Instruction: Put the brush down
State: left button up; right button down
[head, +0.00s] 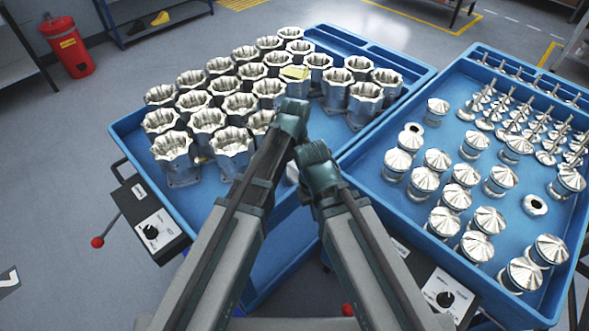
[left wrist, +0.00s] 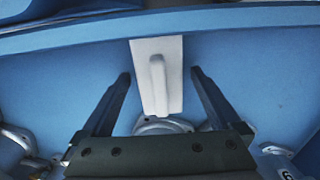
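In the left wrist view a pale flat rectangular piece with a raised rounded bar (left wrist: 158,80) lies against a blue tray surface. It looks like the brush, though no bristles show. My left gripper (left wrist: 160,76) is open, its dark fingers on either side of the piece with a small gap at each side. In the head view my left gripper (head: 292,115) is over the front right of the left tray, its fingers hidden. My right gripper (head: 319,168) is lower, close beside it; its fingertips cannot be made out.
The right blue tray (head: 400,195) holds pistons (head: 423,181) and valve-like parts. The left tray's front right floor is partly clear.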

aim_at(294, 166)
pick_arm(q)
jog(key=shift+r, duration=0.15)
notch_tip(294, 166, up, 12)
jog(key=p, duration=1.2)
jog(key=s+a+m, duration=0.4)
jog(key=a, duration=0.4)
jog(key=s+a+m, duration=0.5)
jog(key=a, duration=0.4)
jog(key=s+d+m, duration=0.1)
jog(key=s+d, duration=0.1)
jog(key=d, duration=0.1)
jog(key=s+d+m, duration=0.1)
jog(key=s+d, duration=0.1)
jog(key=d, duration=0.2)
jog(key=s+d+m+y, duration=0.1)
jog(key=s+d, duration=0.1)
jog(key=d, duration=0.2)
jog(key=shift+r+m, duration=0.1)
jog(key=shift+m, duration=0.3)
jog(key=shift+s, duration=0.1)
